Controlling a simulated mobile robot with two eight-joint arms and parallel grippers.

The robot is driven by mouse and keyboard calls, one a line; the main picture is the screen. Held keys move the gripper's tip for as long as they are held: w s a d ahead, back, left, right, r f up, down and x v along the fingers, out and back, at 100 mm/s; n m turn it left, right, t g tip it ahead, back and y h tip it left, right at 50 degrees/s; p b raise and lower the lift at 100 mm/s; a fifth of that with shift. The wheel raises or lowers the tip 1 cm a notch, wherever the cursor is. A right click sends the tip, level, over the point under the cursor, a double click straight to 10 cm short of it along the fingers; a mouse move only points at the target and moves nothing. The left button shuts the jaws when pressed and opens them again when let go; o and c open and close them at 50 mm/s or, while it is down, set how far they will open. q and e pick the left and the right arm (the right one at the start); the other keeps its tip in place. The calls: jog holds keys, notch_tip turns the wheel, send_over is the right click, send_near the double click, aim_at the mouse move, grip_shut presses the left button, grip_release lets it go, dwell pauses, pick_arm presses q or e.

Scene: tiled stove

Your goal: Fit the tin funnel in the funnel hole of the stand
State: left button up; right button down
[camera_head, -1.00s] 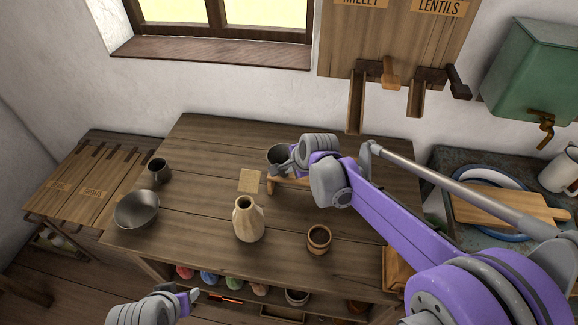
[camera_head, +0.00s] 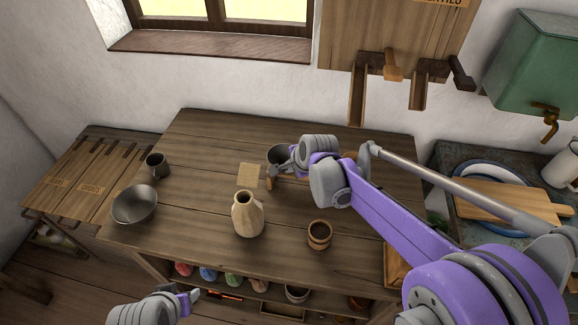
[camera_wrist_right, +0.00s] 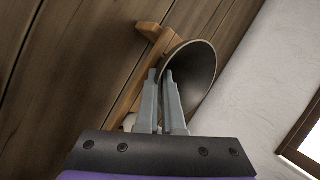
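The tin funnel (camera_head: 276,154) is a grey metal cone at the back middle of the table, and its wide mouth shows in the right wrist view (camera_wrist_right: 200,72). My right gripper (camera_head: 287,168) is at the funnel's side. In the right wrist view its fingers (camera_wrist_right: 160,74) are close together on the funnel's wall. The funnel hole and spout are hidden. My left gripper (camera_head: 192,296) hangs in front of the table, its opening unclear.
A beige jug (camera_head: 247,216) stands in front of the stand, with a small brown pot (camera_head: 319,236) to its right. A flat light square (camera_head: 249,174) lies left of the stand. A metal bowl (camera_head: 135,205) and dark mug (camera_head: 157,165) stand at the left. The table's middle left is clear.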

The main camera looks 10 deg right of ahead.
jog(key=shift+f, duration=0.25)
jog(key=c, duration=1)
grip_release()
jog(key=shift+o, duration=0.2)
jog(key=v, duration=1.1)
jog(key=shift+p, duration=0.3)
jog(key=shift+a+f, duration=0.1)
jog(key=s+d+f+n+h+p, duration=0.1)
jog(key=s+f+n, duration=0.2)
jog(key=s+n, duration=0.5)
jog(key=s+d+f+n+g+h+p, duration=0.1)
jog(key=s+f+n, duration=0.3)
jog(key=s, duration=1)
jog(key=d+n, duration=0.1)
jog(key=n, duration=0.2)
jog(key=shift+s+d+n, duration=0.3)
jog(key=shift+s+n, duration=0.1)
